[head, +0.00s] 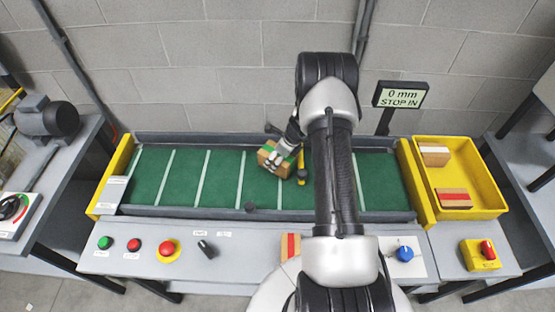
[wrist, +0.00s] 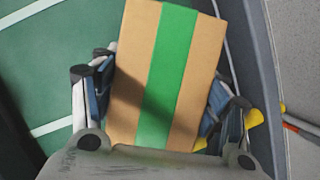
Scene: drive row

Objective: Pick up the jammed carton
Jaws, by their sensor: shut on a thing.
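The jammed carton (head: 270,158) is a brown box with a green stripe, over the green conveyor belt (head: 225,178). In the wrist view the carton (wrist: 165,75) lies tilted between the two fingers of my gripper (wrist: 160,100), one finger against each side. In the head view my gripper (head: 284,150) is at the carton's right side, partly hidden by my arm. I cannot tell whether the carton touches the belt. A yellow bar (head: 301,168) stands just right of the carton.
A yellow tray (head: 487,180) at the right holds two cartons, a white-and-brown one (head: 434,156) and a red-striped one (head: 454,198). Another red-striped carton (head: 290,245) lies on the front panel. A sign (head: 401,95) reads "0 mm STOP IN". The left belt is clear.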

